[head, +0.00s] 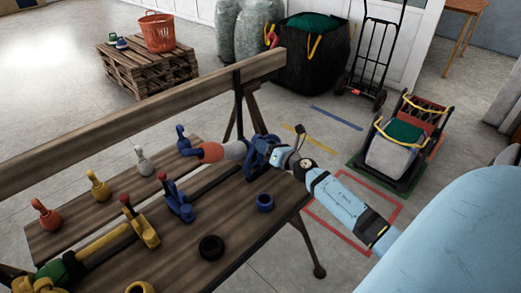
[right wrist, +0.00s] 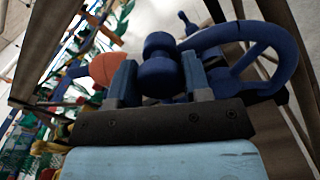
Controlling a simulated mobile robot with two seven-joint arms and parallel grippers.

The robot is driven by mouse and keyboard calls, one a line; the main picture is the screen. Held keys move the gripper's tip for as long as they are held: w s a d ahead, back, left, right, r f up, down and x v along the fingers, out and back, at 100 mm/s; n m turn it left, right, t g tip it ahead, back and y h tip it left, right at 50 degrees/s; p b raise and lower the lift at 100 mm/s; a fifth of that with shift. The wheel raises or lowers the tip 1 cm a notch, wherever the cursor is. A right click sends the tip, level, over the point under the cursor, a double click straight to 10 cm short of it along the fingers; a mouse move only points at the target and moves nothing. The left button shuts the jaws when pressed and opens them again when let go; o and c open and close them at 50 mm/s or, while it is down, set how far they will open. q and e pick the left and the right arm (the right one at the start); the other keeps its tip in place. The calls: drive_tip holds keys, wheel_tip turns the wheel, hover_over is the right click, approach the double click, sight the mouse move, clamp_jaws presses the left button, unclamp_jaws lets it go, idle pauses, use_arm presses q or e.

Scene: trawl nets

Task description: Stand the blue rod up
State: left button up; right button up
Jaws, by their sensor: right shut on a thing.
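My right gripper (head: 285,157) is at the far right end of the bench, beside a blue spoked wheel (head: 258,152). In the right wrist view its jaws (right wrist: 158,85) are shut on a dark blue knobbed piece (right wrist: 158,62), which looks like the blue rod. The piece is seen nearly end-on, so its tilt is unclear; the head view hides most of it. The wheel's rim (right wrist: 285,60) is close on the right. A blue lever with a red knob (head: 177,202) and a blue upright post (head: 183,140) stand elsewhere on the bench. My left gripper is not in view.
The wooden bench (head: 180,252) also holds orange (head: 44,214), yellow (head: 98,186) and white (head: 144,161) posts, a yellow lever (head: 140,222), a blue ring (head: 265,202) and a black ring (head: 211,247). A long wooden beam (head: 130,125) runs behind. An orange cone (head: 208,152) lies near the wheel.

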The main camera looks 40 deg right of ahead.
drive_tip(key=d+f+m, duration=0.2)
drive_tip(key=d+m, duration=0.8)
drive_tip(key=m, duration=0.2)
drive_tip(key=shift+w+d+f+p, duration=0.25)
drive_tip(key=shift+w+d+p, duration=0.1)
drive_tip(key=shift+w+p, duration=0.05)
idle(0.7)
drive_tip(key=shift+f+m, duration=0.1)
drive_tip(key=shift+m, duration=0.2)
idle(0.3)
drive_tip(key=o, duration=1.3)
